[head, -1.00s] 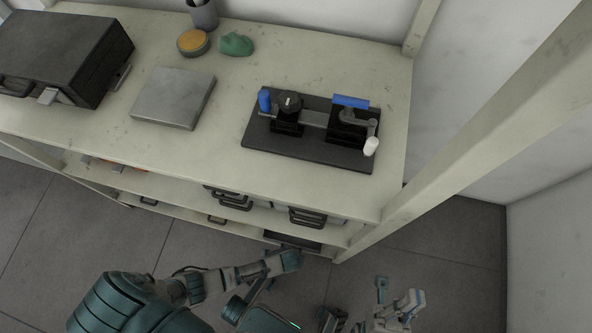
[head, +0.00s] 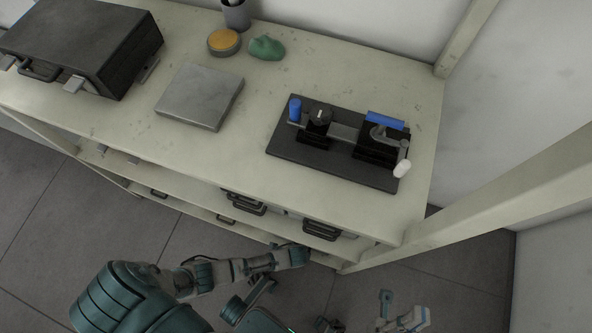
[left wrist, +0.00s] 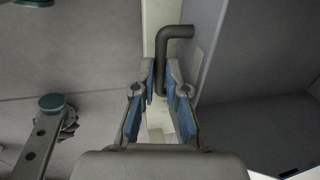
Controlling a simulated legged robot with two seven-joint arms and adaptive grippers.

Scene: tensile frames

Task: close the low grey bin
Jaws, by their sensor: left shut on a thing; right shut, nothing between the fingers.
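The low grey bin (left wrist: 250,60) fills the right of the left wrist view, with its grey wall and a dark bent handle (left wrist: 178,32). My left gripper (left wrist: 160,92) has its blue-padded fingers on either side of the handle, shut on it. In the head view my left gripper (head: 294,255) is at the lower shelf edge near the right post, and hides most of the bin there. I cannot tell whether the bin is fully in. My right gripper (head: 402,310) is shut and empty, low in the head view, apart from the shelf.
The shelf top (head: 235,160) holds a black case (head: 85,45), a grey plate (head: 200,97), a dark fixture board (head: 330,165), a yellow-topped round tin (head: 224,42), a green lump (head: 267,47) and a cup (head: 236,16). Other bin handles (head: 322,230) stick out below. Floor in front is clear.

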